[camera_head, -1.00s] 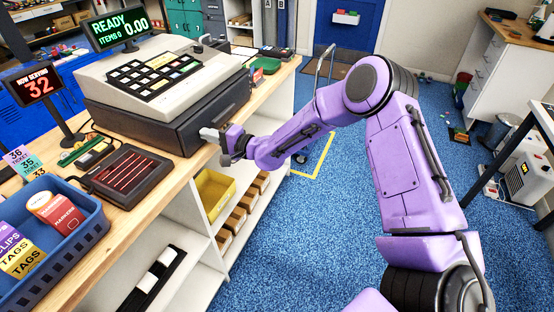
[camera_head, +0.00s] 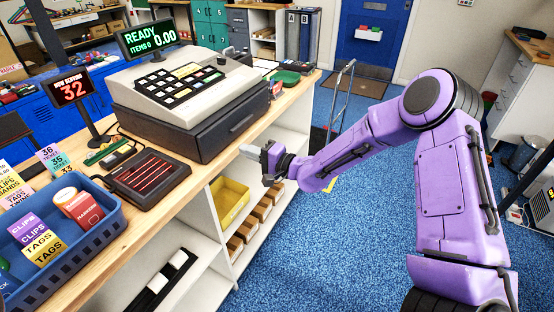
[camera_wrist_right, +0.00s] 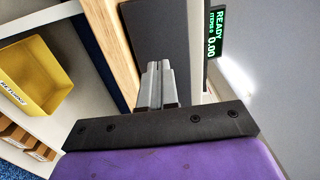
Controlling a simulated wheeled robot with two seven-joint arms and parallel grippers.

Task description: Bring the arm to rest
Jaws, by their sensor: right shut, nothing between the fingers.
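My right arm (camera_head: 445,180) is purple and reaches in from the right in the head view. Its gripper (camera_head: 268,154) is in front of the cash register's dark drawer, at about the counter edge. The right wrist view shows the two grey fingers (camera_wrist_right: 156,88) pressed together with nothing between them. The drawer front (camera_head: 235,125) is closed against the register (camera_head: 180,78). A small gap appears between the gripper and the drawer in the head view. My left gripper does not show.
The wooden counter (camera_head: 80,278) carries a blue basket (camera_head: 100,232), a scanner pad (camera_head: 150,178) and a "32" display (camera_head: 71,90). Below are shelves with a yellow bin (camera_head: 230,202), labelled in the wrist view (camera_wrist_right: 37,65). A hand truck (camera_head: 340,100) stands beyond; blue floor (camera_head: 340,240) is open.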

